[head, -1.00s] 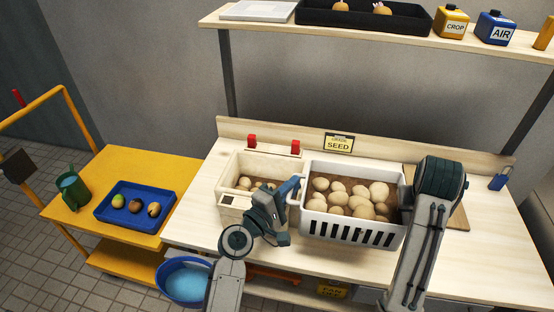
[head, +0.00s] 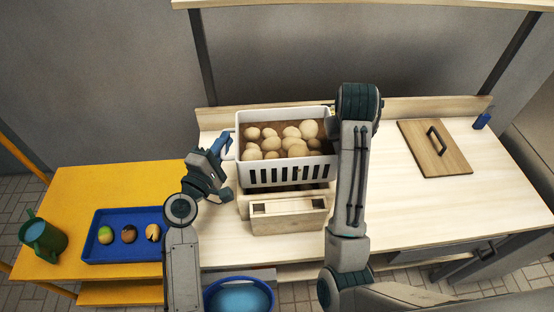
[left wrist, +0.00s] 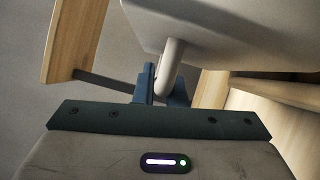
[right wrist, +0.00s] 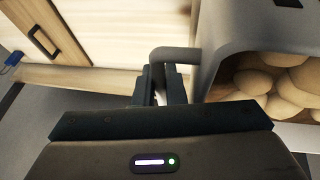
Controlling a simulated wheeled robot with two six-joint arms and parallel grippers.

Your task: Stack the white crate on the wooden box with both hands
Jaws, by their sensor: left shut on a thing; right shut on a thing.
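The white crate (head: 287,177), full of potatoes (head: 290,140), is level over the back part of the wooden box (head: 290,218). It hides much of the box, and I cannot tell whether the two touch. My left gripper (head: 224,146) is shut on the crate's left handle, and that handle (left wrist: 172,62) also shows in the left wrist view. My right gripper (right wrist: 161,82) is shut on the crate's right handle (right wrist: 175,54); in the head view my right arm hides this grip.
A wooden board with a black handle (head: 450,165) lies on the right of the pale table (head: 400,215). A yellow table (head: 85,185) at left bears a blue tray (head: 127,258) and a green can (head: 43,240). A blue basin (head: 240,295) is in front. A shelf runs above.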

